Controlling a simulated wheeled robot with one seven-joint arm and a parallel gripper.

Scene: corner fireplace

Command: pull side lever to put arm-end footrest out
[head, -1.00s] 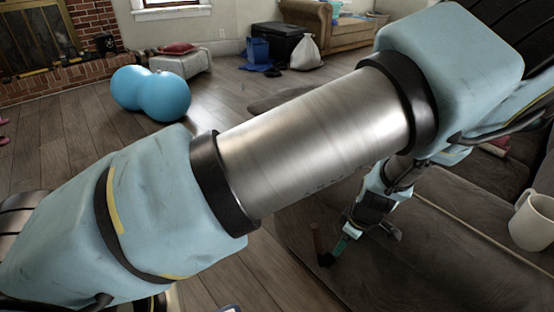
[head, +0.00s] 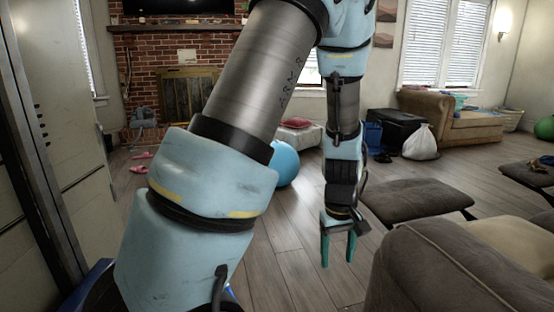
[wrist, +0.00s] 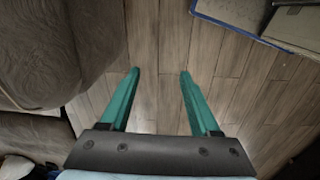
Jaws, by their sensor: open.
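My gripper (head: 338,254) points down over the wooden floor, left of the grey sofa's arm (head: 440,275). Its teal fingers are apart with nothing between them; in the wrist view the gripper (wrist: 160,74) also shows only floor between them. A flat grey footrest (head: 412,198) stands out beyond the sofa arm, right of my gripper. A second footrest (head: 522,178) stands out farther right. Grey upholstery (wrist: 45,50) fills the left of the wrist view. The side lever is not visible in either current view.
A blue ball (head: 284,163) and a red-topped stool (head: 298,135) are near the brick fireplace (head: 185,60). A white bag (head: 420,143) and a black box (head: 393,130) stand farther back. Pink slippers (head: 140,162) lie on the floor. Open floor lies between.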

